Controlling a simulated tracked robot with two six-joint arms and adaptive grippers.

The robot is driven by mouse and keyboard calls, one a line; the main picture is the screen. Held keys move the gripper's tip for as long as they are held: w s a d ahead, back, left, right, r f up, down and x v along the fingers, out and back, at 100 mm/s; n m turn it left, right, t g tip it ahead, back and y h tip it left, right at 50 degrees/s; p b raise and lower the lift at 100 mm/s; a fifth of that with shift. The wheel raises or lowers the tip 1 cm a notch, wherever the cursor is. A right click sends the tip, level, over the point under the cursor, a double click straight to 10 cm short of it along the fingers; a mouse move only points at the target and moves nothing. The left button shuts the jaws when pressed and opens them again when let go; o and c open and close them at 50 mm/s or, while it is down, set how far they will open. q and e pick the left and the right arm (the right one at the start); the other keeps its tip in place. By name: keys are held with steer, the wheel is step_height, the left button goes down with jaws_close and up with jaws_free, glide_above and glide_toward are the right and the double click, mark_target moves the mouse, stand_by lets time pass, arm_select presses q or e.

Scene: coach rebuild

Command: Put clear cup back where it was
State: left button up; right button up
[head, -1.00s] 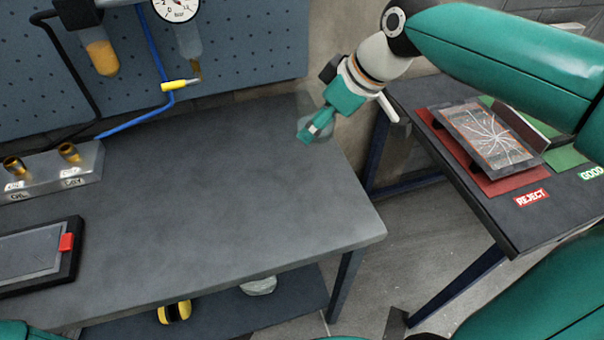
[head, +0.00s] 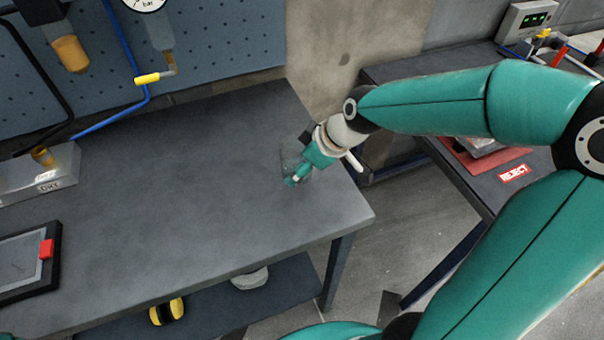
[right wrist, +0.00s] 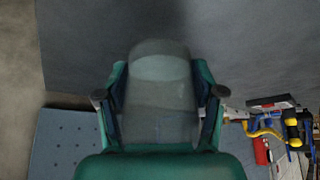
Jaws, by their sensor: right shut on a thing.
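The clear cup (head: 289,160) is a see-through vessel at the right end of the dark workbench (head: 190,200). My right gripper (head: 297,178) is shut around it, coming in from the right. In the right wrist view the cup (right wrist: 160,95) sits between the two fingers of the gripper (right wrist: 160,110), with the dark bench top beyond it. I cannot tell whether the cup's base touches the bench. My left gripper is not in view.
A metal block with brass fittings (head: 40,175) and a framed tablet with a red tab (head: 25,262) are at the bench's left. A yellow-black item (head: 166,311) and a pale lump (head: 250,278) lie on the lower shelf. The bench's middle is clear. A second table (head: 480,190) stands right.

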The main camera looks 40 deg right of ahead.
step_height(320, 180, down, 4)
steer(key=shift+r, duration=0.2)
steer(key=o, duration=1.2)
steer(key=shift+o, duration=0.2)
steer(key=shift+r, duration=0.1)
steer(key=v, duration=1.2)
